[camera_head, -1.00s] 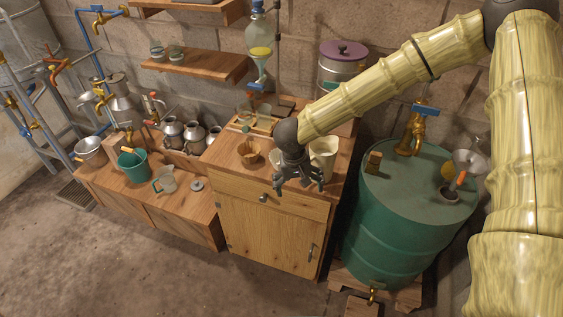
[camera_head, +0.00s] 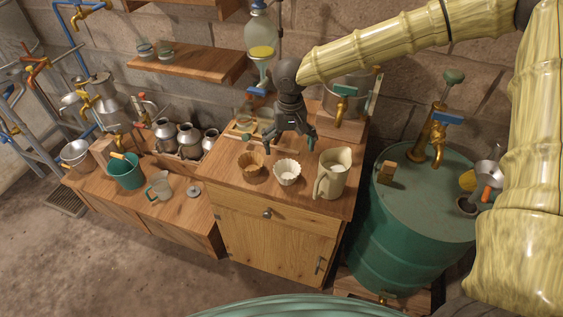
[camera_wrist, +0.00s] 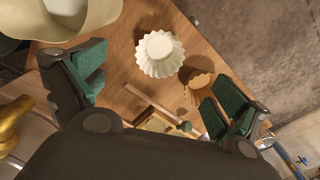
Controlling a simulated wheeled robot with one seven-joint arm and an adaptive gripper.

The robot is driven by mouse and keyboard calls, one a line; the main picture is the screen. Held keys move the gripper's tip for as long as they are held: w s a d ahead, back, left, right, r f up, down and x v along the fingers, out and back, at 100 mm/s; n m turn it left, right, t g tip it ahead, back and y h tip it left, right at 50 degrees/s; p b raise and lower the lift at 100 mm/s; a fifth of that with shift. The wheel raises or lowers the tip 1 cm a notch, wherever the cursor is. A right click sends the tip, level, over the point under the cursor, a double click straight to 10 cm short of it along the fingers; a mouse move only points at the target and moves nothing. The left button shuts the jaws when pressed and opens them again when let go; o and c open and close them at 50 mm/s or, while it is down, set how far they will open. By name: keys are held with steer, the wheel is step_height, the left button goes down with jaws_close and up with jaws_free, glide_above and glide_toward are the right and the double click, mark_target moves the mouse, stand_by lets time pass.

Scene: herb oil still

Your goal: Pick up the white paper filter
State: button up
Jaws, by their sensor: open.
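The white paper filter (camera_head: 287,171), a fluted cup, stands on the wooden cabinet top (camera_head: 225,171). It sits between a brown fluted filter (camera_head: 251,164) on its left and a cream pitcher (camera_head: 332,173) on its right. My gripper (camera_head: 290,146) is open and empty above the cabinet top, behind the white filter in the head view. In the wrist view the white filter (camera_wrist: 160,54) shows upper middle, beyond the gap between my spread fingers (camera_wrist: 160,88). The brown filter (camera_wrist: 199,87) lies near the right finger, and the pitcher (camera_wrist: 62,15) is at upper left.
A wooden rack with glass vessels (camera_head: 262,122) stands at the back of the cabinet top. A metal container with a brass tap (camera_head: 344,95) is behind the pitcher. A green drum (camera_head: 420,230) stands to the right. The front left of the cabinet top is bare.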

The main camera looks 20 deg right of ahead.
steer(key=w, duration=0.1)
steer(key=p, duration=0.1)
glide_toward(287, 167)
steer(key=shift+s+f, duration=0.7)
steer(key=shift+s, duration=0.65)
steer(key=shift+s+a+f+p, duration=0.25)
steer(key=shift+a+f+p, duration=0.15)
steer(key=shift+f+p, duration=0.1)
steer(key=f, duration=0.3)
steer(key=shift+w+p, duration=0.2)
steer(key=shift+p, duration=0.15)
steer(key=shift+s+f, duration=0.1)
steer(key=shift+f, duration=0.3)
steer(key=c, duration=0.7)
